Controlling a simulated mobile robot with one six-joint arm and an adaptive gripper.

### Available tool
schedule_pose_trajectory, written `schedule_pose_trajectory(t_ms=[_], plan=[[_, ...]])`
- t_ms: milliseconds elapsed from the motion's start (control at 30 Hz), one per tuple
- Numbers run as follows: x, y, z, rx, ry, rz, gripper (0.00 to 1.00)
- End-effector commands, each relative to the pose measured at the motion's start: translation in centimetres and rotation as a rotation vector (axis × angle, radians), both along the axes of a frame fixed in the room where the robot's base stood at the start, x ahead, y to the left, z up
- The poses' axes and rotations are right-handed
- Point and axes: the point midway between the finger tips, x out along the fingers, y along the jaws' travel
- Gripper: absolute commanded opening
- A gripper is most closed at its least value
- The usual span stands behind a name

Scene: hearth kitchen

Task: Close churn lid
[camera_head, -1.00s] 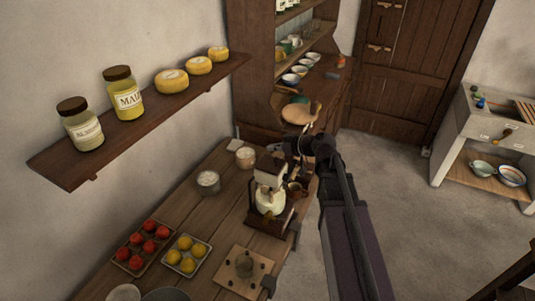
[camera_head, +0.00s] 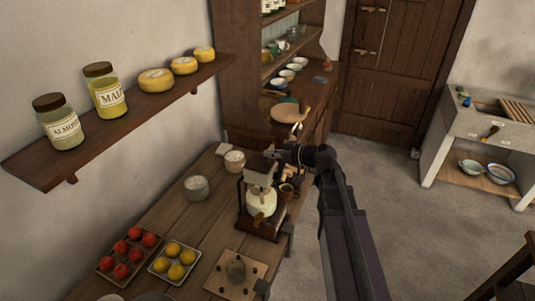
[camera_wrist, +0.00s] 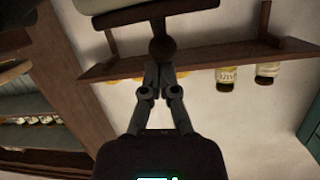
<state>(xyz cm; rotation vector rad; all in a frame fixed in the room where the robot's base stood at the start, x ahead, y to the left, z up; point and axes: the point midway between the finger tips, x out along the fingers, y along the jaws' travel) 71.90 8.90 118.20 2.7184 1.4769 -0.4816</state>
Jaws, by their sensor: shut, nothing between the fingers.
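The churn (camera_head: 262,203) stands on the wooden table, a pale glass body in a dark wooden frame. Its pale, blocky top (camera_head: 261,172) shows, but I cannot tell in the head view how far its lid is open. My gripper (camera_head: 272,155) is just above and behind this top, with its fingers shut and empty. In the wrist view, which is upside down, the shut fingers of my gripper (camera_wrist: 158,72) point at a round brown knob (camera_wrist: 162,48) on a brown bar, probably part of the churn. Contact cannot be told.
A wall shelf (camera_head: 120,120) with jars and cheeses overhangs the left. Floor to the right is open.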

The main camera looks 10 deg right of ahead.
Motion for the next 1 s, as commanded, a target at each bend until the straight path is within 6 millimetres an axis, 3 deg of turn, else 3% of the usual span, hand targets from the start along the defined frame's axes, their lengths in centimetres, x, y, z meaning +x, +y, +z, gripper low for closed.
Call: schedule_pose_trajectory(t_ms=[567, 1000], plan=[[-0.3, -0.1, 0.0, -0.012, 0.003, 0.004, 0.00], [0.3, 0.1, 3.0, -0.005, 0.001, 0.002, 0.00]])
